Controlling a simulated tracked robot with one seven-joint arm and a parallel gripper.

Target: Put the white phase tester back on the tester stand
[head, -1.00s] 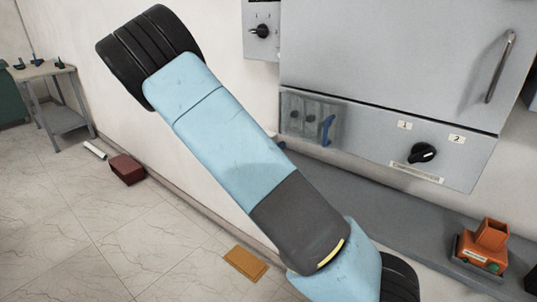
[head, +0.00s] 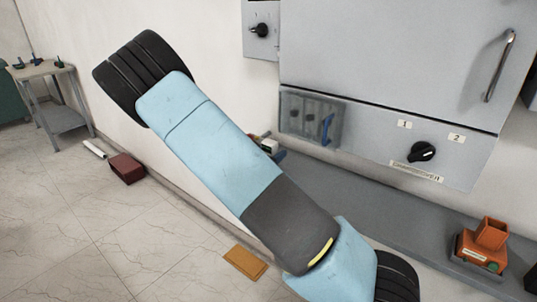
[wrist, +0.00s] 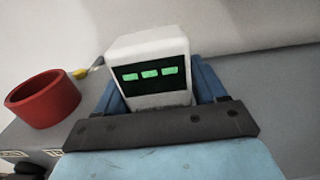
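The white phase tester (wrist: 148,50), a white box with a black face and green lit segments, fills the middle of the wrist view. The blue fingers of my gripper (wrist: 160,98) lie close along both its sides and appear shut on it. In the head view, a small white part, likely the tester (head: 269,146), and a bit of blue finger (head: 279,155) show behind my arm, above the grey ledge; the rest is hidden. An orange holder (head: 482,246) with an open-topped box stands on the ledge at right. I cannot tell whether it is the tester stand.
A red open ring or cup (wrist: 43,98) lies left of the tester in the wrist view. A grey cabinet (head: 390,50) with a knob and handle hangs above the grey ledge (head: 345,195). A dark red box (head: 127,168) and a yellow-brown block (head: 245,262) lie on the floor.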

